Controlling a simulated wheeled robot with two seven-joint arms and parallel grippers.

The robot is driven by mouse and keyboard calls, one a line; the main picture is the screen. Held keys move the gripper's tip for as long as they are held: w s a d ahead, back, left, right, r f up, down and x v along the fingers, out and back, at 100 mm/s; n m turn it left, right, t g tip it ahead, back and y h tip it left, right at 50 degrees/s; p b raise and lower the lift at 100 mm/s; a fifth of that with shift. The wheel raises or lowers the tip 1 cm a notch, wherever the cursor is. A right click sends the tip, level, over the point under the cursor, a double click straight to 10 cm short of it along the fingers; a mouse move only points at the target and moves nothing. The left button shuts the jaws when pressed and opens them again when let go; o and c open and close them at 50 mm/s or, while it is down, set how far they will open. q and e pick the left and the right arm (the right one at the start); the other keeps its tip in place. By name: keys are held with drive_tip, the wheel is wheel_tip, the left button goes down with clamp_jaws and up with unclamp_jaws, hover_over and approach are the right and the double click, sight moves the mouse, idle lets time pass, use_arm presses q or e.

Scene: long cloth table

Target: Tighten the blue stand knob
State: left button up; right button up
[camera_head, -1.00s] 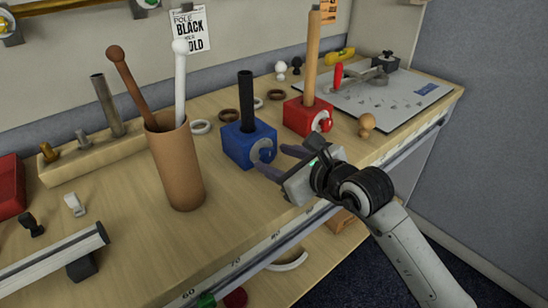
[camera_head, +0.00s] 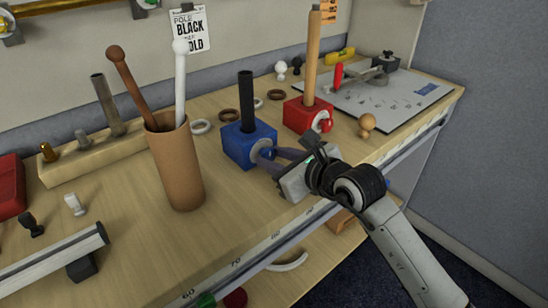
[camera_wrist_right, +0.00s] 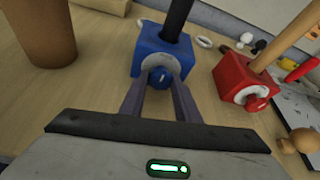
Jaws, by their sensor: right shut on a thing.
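The blue stand (camera_head: 241,146) is a blue block on the table with a black pole (camera_head: 246,98) upright in it. Its blue knob (camera_wrist_right: 159,79) sits in front of a pale round disc on the block's front face. My right gripper (camera_head: 270,157) reaches the block's front from the right. Its two fingers stand on either side of the knob and are shut on it; they partly hide the knob in the head view. The blue stand also shows in the right wrist view (camera_wrist_right: 152,48). My left gripper is not in view.
A red stand (camera_head: 300,116) with a wooden pole and red knob stands just right of the blue one. A brown cup (camera_head: 178,170) holding two sticks stands to the left. Rings lie behind. A wooden ball-topped piece (camera_head: 367,123) is near the right edge.

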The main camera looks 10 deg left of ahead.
drive_tip(key=m+g+y, duration=0.1)
drive_tip(key=m, duration=0.1)
drive_tip(key=shift+w+d+m+g+p, duration=0.1)
drive_tip(key=shift+d+m+g+p, duration=0.05)
drive_tip(key=shift+m+g+p, duration=0.2)
drive_tip(key=shift+f+m+g+y, duration=0.1)
drive_tip(key=shift+m+g+y, duration=0.35)
drive_tip(key=shift+m, duration=0.5)
drive_tip(key=o, duration=1)
drive_tip(key=shift+o, duration=0.2)
drive_tip(key=v, duration=1)
drive_tip(key=shift+d, duration=0.2)
